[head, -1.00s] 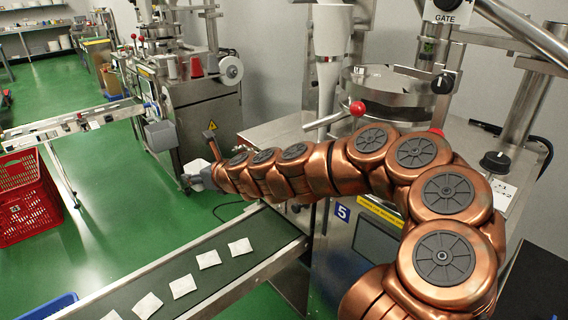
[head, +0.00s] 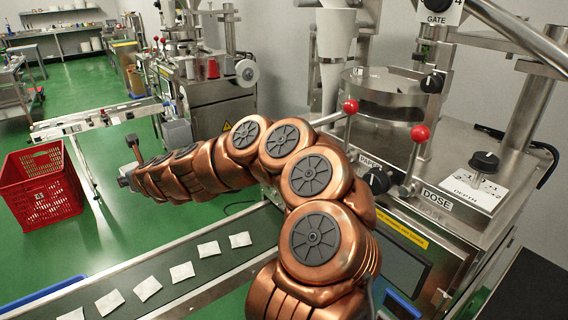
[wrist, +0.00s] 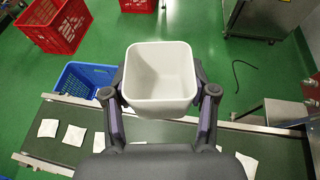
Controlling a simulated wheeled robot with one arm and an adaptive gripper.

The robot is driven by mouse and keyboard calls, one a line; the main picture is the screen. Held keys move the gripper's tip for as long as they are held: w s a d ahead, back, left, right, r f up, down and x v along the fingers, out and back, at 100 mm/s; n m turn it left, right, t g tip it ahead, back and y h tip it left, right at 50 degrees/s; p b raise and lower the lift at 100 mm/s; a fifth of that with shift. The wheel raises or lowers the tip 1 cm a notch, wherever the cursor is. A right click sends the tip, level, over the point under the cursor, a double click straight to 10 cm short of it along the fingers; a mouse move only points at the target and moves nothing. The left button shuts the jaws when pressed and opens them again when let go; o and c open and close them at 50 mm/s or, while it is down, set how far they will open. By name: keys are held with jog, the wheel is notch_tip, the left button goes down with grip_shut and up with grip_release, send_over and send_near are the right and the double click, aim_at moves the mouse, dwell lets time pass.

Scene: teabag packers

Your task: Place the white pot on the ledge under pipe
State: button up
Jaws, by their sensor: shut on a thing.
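The white pot (wrist: 160,108) is a square, open-topped, empty-looking tub in the wrist view. My gripper (wrist: 160,84) is shut on it, with one finger against each side, and holds it upright above the conveyor and floor. In the head view my gripper (head: 127,178) is at the far left end of my copper arm, and the pot is not clearly seen there. A white pipe (head: 330,75) comes down from a hopper at the machine's back. I cannot make out for sure which surface under it is the ledge; my arm hides the machine's lower left part.
A conveyor (head: 215,262) with several teabags runs from the machine toward the lower left. A red crate (head: 40,185) stands on the green floor, and a blue crate (wrist: 82,78) is by the conveyor. Red-knobbed levers (head: 350,107) stick out at the machine's front. A second machine (head: 200,100) stands behind.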

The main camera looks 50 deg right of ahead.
jog(key=s+d+m+g+h+b, duration=0.1)
jog(key=d+m+g+h, duration=0.3)
jog(key=d, duration=0.7)
jog(key=s+d+m+g+h+b, duration=0.1)
jog(key=s+d+m+h+b, duration=0.1)
jog(key=d+m+h, duration=0.65)
jog(key=s+d+m+g+b, duration=0.1)
jog(key=s+d+m+g, duration=0.3)
jog(key=s+g, duration=0.3)
jog(key=s+d+m+g+b, duration=0.1)
jog(key=s+d+m+g, duration=0.35)
jog(key=s, duration=0.45)
jog(key=shift+n+g+y, duration=0.35)
jog(key=shift+n, duration=0.05)
jog(key=s+d+p, duration=0.1)
jog(key=d, duration=0.4)
jog(key=s+d+p, duration=0.1)
jog(key=s+d, duration=0.1)
jog(key=d, duration=0.4)
jog(key=s+d+p, duration=0.1)
jog(key=d, duration=0.4)
jog(key=shift+s+d+f, duration=0.25)
jog(key=shift+s+d, duration=0.05)
jog(key=shift+d, duration=0.05)
jog(key=shift+s+d+f+p, duration=0.1)
jog(key=shift+d+f+p, duration=0.15)
jog(key=shift+f, duration=0.45)
jog(key=shift+d+f+p, duration=0.1)
jog(key=shift+f+p, duration=0.1)
jog(key=shift+f, duration=0.9)
